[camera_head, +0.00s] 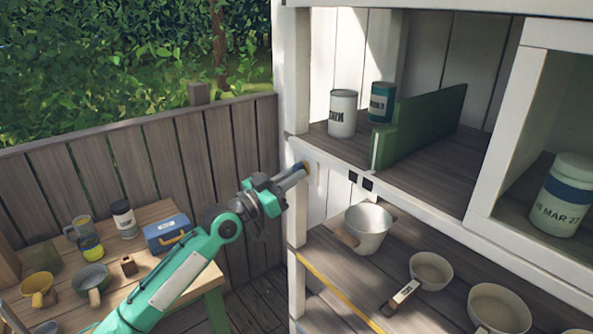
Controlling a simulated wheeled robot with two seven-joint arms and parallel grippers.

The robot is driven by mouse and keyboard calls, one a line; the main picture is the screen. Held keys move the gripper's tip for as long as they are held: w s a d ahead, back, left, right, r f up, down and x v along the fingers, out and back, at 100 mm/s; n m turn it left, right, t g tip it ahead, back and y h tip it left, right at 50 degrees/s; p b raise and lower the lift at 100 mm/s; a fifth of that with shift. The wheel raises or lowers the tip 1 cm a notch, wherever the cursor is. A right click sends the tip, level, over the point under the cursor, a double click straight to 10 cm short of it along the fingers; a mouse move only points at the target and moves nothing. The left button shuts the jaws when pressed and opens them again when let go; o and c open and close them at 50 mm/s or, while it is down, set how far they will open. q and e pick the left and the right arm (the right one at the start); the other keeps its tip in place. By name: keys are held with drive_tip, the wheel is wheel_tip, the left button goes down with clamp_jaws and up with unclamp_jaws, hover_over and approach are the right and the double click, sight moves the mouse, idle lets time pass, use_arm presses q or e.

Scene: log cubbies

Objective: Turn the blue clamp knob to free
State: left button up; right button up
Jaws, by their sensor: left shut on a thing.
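My left arm reaches in from the bottom left. Its green and grey left gripper (292,178) is shut in front of the white left post of the cubbies (290,110), just below the upper shelf's front edge. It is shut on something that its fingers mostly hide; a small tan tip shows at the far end. A green upright divider (425,125) stands on the upper shelf, right of the gripper. My right gripper is not in view.
A white can (342,113) and teal can (382,102) stand left of the divider. Two small dark squares mark the shelf edge. A wooden table (150,215) holds cups and a blue box (168,234).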

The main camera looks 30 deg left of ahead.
use_arm(q)
drive_tip(key=n+y+p, duration=0.1)
drive_tip(key=n+p, duration=0.1)
drive_tip(key=p, duration=0.1)
drive_tip(key=n+p, duration=0.3)
drive_tip(key=shift+d+y, duration=0.1)
drive_tip(key=shift+y, duration=0.3)
drive_tip(key=n+p, duration=0.2)
drive_tip(key=n+y+p, duration=0.1)
drive_tip(key=n+p, duration=0.1)
drive_tip(key=n, duration=0.1)
drive_tip(key=shift+s+d+r, duration=0.1)
drive_tip(key=shift+r, duration=0.05)
